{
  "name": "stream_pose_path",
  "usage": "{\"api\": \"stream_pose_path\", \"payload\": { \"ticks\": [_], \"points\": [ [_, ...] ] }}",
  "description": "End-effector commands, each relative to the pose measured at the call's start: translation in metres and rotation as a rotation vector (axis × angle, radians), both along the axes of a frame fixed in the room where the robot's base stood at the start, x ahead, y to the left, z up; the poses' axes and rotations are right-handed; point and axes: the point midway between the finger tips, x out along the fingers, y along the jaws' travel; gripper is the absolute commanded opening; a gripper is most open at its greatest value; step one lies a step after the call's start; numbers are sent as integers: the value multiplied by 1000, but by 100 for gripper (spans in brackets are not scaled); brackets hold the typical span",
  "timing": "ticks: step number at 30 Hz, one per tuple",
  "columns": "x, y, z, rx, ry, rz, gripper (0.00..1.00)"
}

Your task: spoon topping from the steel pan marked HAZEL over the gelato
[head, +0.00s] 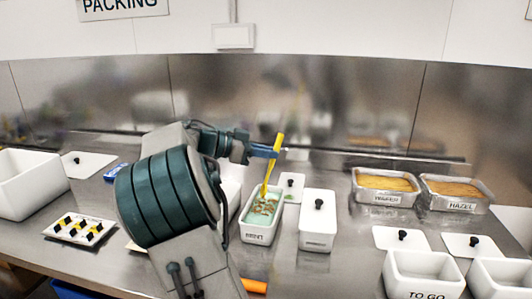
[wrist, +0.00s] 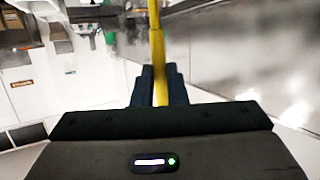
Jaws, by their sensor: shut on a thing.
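My gripper (head: 275,153) is shut on the handle of a yellow spoon (head: 272,168), held steeply with its lower end at the gelato. The fingers (wrist: 160,85) also pinch the yellow handle in the wrist view. The green gelato (head: 262,211), with brown bits on top, fills an open white pan (head: 257,237) whose label seems to read MINT. The spoon's bowl is hidden or too small to tell. The steel pan marked HAZEL (head: 461,206) stands at the right with a brown topping (head: 455,188) inside, well away from my gripper.
A second steel pan (head: 381,197) with yellowish topping stands left of HAZEL. A lidded white pan (head: 318,230) is just right of the gelato. White tubs, one marked TO GO (head: 426,295), stand at front right. A black-and-yellow item tray (head: 78,230) and white bin (head: 25,185) are left.

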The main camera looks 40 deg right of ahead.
Motion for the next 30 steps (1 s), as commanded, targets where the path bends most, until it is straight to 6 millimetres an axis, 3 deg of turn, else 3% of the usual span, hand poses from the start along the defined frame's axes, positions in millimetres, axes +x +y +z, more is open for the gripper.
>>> {"api": "stream_pose_path", "payload": {
  "ticks": [30],
  "points": [
    [-1,-2,4,19,-6,0,0]
  ]
}}
